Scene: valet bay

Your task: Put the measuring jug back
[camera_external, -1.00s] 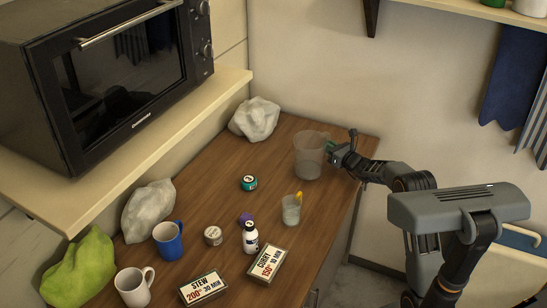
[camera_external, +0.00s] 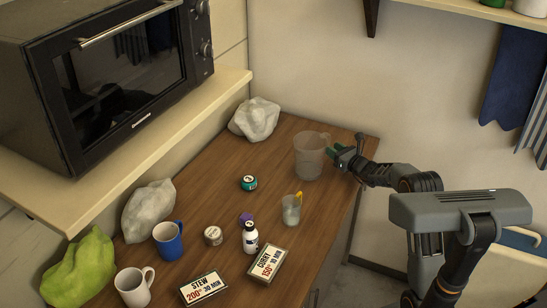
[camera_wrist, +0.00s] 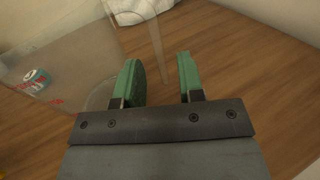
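The clear measuring jug (camera_external: 308,157) stands upright at the far right end of the wooden counter. My gripper (camera_external: 338,151) is just to the right of the jug, beside its handle side. In the wrist view the two green fingers of my gripper (camera_wrist: 160,82) are apart, with nothing held between them. The jug's transparent wall (camera_wrist: 95,70) fills the left of that view, and its handle (camera_wrist: 155,35) shows just beyond the fingertips. The left finger overlaps the jug in the view; I cannot tell whether it touches.
A crumpled bag (camera_external: 255,119) lies behind the jug.

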